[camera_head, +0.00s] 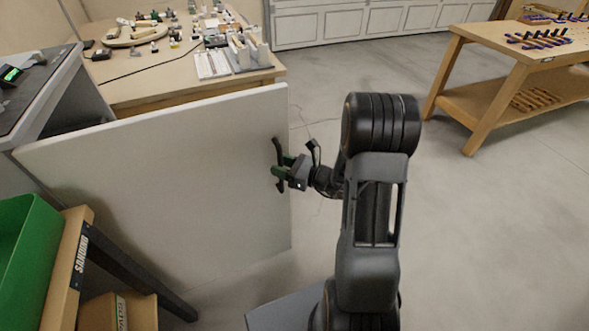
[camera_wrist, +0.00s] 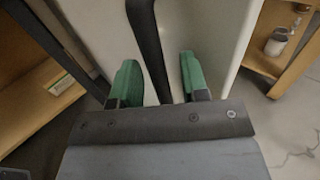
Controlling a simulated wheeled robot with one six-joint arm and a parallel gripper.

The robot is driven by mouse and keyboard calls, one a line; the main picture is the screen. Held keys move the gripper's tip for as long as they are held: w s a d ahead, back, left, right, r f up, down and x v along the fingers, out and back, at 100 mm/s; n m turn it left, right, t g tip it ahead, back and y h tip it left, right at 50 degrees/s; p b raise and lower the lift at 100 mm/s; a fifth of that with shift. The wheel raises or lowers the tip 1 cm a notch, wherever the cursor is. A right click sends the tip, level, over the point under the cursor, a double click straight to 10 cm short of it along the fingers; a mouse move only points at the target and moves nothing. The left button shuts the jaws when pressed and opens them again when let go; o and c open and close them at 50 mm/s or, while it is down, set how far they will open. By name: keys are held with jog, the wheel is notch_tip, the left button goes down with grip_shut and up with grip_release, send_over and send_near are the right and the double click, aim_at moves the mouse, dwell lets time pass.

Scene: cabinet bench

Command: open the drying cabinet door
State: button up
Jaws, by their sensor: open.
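The drying cabinet door (camera_head: 170,180) is a pale flat panel that stands swung out from the grey cabinet (camera_head: 60,90) at the left. Its dark handle (camera_head: 279,165) is near the door's free edge. In the wrist view the handle (camera_wrist: 148,45) runs between the two green fingers, with a gap showing on each side. My gripper (camera_head: 284,171) is open around the handle; it also shows in the wrist view (camera_wrist: 160,80). The door's panel (camera_wrist: 205,35) lies behind the fingers. The cabinet's inside is hidden behind the door.
A wooden bench (camera_head: 185,75) with many small items stands behind the door. A green bin (camera_head: 22,250) and a wooden stand (camera_head: 68,265) are at the lower left. Another wooden workbench (camera_head: 520,60) is at the upper right. The grey floor (camera_head: 480,230) at right is clear.

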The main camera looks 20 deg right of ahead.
jog(key=p+v, duration=0.1)
jog(key=v, duration=1.2)
jog(key=shift+s, duration=0.15)
jog(key=shift+d, duration=0.1)
jog(key=s+a+f+n+g, duration=0.2)
jog(key=s+f+n+g, duration=0.1)
jog(key=n+g, duration=0.15)
jog(key=s+a+r+n+g+h+p, duration=0.3)
jog(key=s+r+n+g+h+p, duration=0.25)
jog(key=n+g, duration=0.35)
jog(key=a+r+n+t+h+p, duration=0.2)
jog(key=r+n+p, duration=0.4)
jog(key=r, duration=0.6)
jog(key=a+r+n+t+h+p, duration=0.2)
jog(key=a+r+n+h+p, duration=0.2)
jog(key=r, duration=0.9)
jog(key=n+h+p, duration=0.1)
jog(key=n+p, duration=0.1)
jog(key=n, duration=0.1)
jog(key=shift+a+n+p, duration=0.2)
jog(key=shift+n+p, duration=0.15)
jog(key=shift+p, duration=0.05)
